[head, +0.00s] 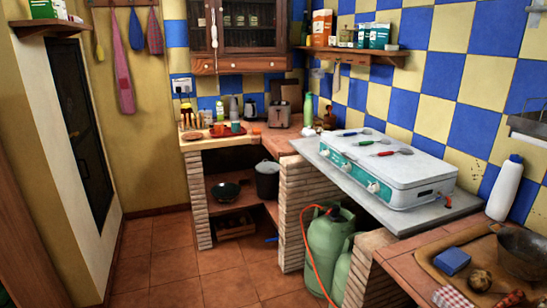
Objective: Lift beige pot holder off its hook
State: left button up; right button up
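I cannot tell for certain which item is the beige pot holder. A small yellowish-beige item (99,48) hangs at the left end of the wooden hook rack (124,3) on the back wall. A pale narrow item (336,77) hangs under the right wall shelf. A whitish item (213,28) hangs on the front of the wall cabinet. A long pink cloth (123,75), a blue item (136,30) and a mauve item (155,33) also hang from the rack. Neither of my grippers is in view.
Free tiled floor (170,262) lies below the rack. A brick counter (200,150) stands at the back, and a white stove (385,168) rests on a grey slab at right. Green gas bottles (328,240) with an orange hose stand under it.

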aim_at(337, 80)
jog(key=i, duration=2.45)
